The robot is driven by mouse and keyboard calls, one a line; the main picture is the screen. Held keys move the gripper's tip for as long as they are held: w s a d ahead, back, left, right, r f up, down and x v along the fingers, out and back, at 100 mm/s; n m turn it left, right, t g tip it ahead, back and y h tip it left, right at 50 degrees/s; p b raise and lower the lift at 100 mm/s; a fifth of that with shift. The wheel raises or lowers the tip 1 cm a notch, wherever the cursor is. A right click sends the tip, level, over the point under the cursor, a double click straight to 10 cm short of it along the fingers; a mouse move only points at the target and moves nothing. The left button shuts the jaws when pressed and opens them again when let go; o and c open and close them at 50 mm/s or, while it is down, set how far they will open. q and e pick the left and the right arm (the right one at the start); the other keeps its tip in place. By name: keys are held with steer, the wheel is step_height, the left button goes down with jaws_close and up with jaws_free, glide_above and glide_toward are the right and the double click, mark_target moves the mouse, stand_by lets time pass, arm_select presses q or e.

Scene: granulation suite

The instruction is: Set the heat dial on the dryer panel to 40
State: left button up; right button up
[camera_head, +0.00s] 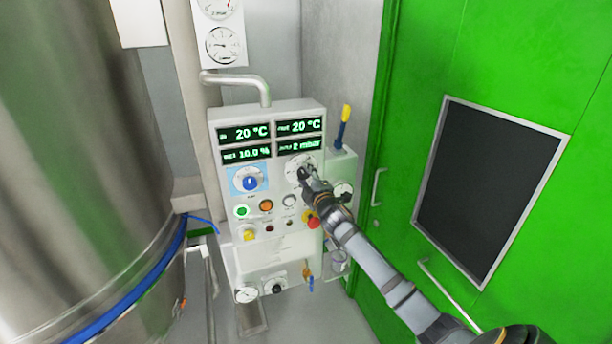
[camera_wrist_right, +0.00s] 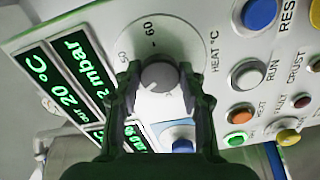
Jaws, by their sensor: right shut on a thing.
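The dryer panel (camera_head: 282,228) is a white box with knobs, buttons and green displays. The heat dial (camera_wrist_right: 158,76) is a grey round knob on a white scale plate beside the words HEAT °C; a 60 shows on the scale. My right gripper (camera_wrist_right: 155,72) is shut on this knob, one finger on each side. In the head view the gripper (camera_head: 306,174) covers most of the knob, and the white scale plate (camera_head: 297,161) shows behind it. The knob's pointer setting cannot be read clearly. My left gripper is not in view.
The displays (camera_head: 270,140) read 20 °C, 20 °C, 10.0 % and 2 mbar. A blue knob (camera_head: 250,183) is left of the dial; a red button (camera_head: 313,222) lies just below my gripper. A steel vessel (camera_head: 70,170) stands left, a green door (camera_head: 500,60) right.

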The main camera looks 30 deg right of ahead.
stand_by(0.5)
steer(key=o, duration=1.2)
steer(key=shift+c, duration=0.2)
steer(key=shift+s, duration=0.3)
steer(key=v, duration=1.1)
steer(key=shift+s, duration=0.15)
